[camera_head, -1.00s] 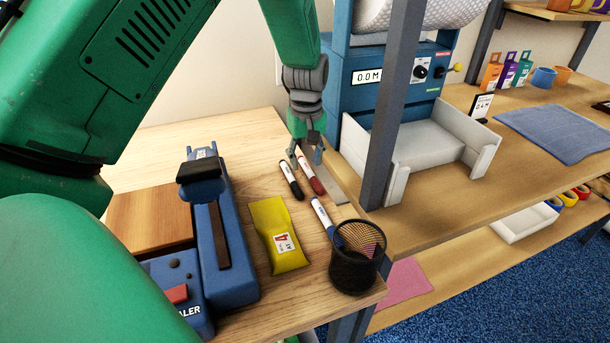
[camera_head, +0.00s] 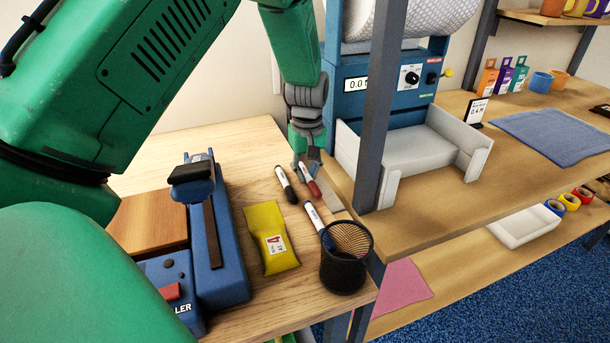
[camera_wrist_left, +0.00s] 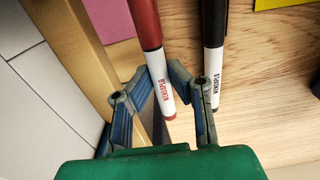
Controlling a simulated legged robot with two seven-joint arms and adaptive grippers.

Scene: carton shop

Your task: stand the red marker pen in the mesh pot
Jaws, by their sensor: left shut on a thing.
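The red marker pen (camera_head: 309,182) lies on the wooden table near its right edge. My left gripper (camera_head: 304,160) is down at its far end and shut on it. In the left wrist view, the fingers (camera_wrist_left: 163,82) sit on either side of the pen (camera_wrist_left: 153,55), near its white, printed part. The black mesh pot (camera_head: 346,265) stands upright at the table's near right corner, apart from the gripper. My right gripper is not in view.
A black marker (camera_head: 286,184) lies just left of the red one; a blue marker (camera_head: 315,217) lies partly behind the pot. A yellow packet (camera_head: 270,237) and a blue sealer (camera_head: 216,245) are further left. A grey post (camera_head: 378,110) rises right of the markers.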

